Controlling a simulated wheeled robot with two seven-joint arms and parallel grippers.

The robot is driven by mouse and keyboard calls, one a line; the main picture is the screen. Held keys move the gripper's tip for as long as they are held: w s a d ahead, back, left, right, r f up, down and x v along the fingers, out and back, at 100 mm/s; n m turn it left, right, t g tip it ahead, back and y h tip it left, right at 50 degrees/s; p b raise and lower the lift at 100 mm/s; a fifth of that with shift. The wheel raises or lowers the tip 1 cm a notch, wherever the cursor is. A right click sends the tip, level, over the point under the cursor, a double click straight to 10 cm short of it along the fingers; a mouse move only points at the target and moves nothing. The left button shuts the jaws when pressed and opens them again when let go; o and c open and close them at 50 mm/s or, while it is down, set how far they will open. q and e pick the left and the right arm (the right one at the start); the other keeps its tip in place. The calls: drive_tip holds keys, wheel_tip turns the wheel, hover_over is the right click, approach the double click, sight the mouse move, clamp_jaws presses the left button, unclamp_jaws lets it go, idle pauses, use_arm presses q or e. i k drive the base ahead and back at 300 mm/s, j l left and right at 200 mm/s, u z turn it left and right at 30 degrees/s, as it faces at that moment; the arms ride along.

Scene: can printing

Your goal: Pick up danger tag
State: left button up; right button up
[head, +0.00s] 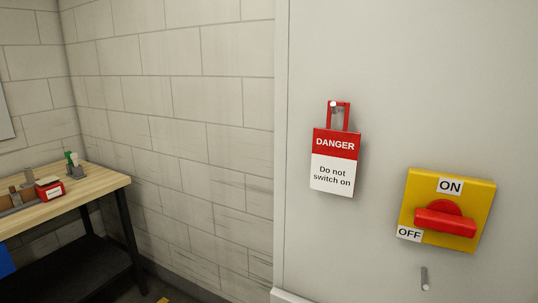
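The danger tag (335,160) hangs on the pale grey panel, right of the middle of the head view. It has a red upper part with "DANGER" and a white lower part reading "Do not switch on". Its red loop at the top hangs from a small peg (333,104). The tag tilts slightly. Neither of my grippers shows in this view.
A yellow switch plate (480,205) with a red handle (445,221) and ON and OFF labels is right of the tag. A bare peg (424,278) sits below it. A wooden workbench (95,187) with a red box (50,189) stands left. The grey panel (400,60) is otherwise clear.

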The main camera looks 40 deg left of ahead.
sight(335, 152)
drive_tip(key=j+u, duration=0.1)
drive_tip(key=u, duration=0.4)
drive_tip(key=i+j+u, duration=0.1)
drive_tip(key=u, duration=0.4)
